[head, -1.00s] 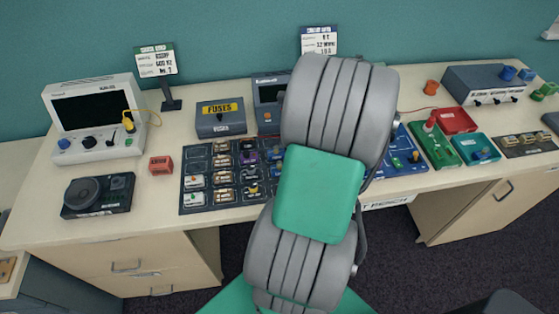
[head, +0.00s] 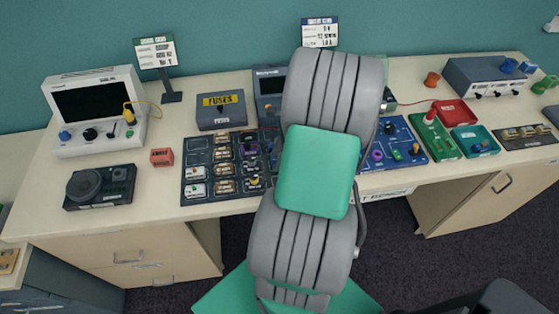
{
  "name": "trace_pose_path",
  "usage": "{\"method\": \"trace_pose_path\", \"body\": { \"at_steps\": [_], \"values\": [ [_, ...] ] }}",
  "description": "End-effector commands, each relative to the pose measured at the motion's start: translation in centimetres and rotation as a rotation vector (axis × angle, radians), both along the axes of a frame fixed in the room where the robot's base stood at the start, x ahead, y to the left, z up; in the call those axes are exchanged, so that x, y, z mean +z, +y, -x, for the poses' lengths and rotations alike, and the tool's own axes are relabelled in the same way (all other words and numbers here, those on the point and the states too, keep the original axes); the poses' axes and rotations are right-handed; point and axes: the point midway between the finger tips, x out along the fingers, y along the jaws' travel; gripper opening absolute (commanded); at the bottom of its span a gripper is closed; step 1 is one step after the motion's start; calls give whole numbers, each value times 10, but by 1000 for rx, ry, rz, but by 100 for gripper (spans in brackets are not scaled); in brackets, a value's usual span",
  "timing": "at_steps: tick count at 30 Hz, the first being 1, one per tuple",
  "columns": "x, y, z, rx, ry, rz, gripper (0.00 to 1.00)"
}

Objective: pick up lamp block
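No single piece is clearly marked as the lamp block. Small pale blocks with coloured tops, such as one at the left (head: 195,172), sit in the left column of the dark compartment tray (head: 183,201) and may be lamp blocks. Other columns of the tray hold pale, brownish blocks and dark pieces. My grey and green arm rises through the middle of the head view and covers the tray's right end. My gripper is hidden behind the arm, so its opening and anything in it cannot be seen.
A red block (head: 161,157), a black dial box (head: 100,187) and a white screen instrument (head: 97,112) stand left. A fuses box (head: 220,110) is behind the tray. A blue board (head: 404,139), green board (head: 436,136) and blue-grey instrument (head: 488,76) are right. Bare desk shows at left front.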

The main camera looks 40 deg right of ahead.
Motion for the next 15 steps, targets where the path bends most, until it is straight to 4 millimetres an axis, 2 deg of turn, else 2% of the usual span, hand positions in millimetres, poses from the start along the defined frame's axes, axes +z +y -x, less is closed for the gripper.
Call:
{"method": "trace_pose_path", "body": {
  "at_steps": [2, 12, 15],
  "values": [
    [0, 0, 0, 0, 0, 0, 27],
    [0, 0, 0, 0, 0, 0, 0],
    [0, 0, 0, 0, 0, 0, 0]
  ]
}}
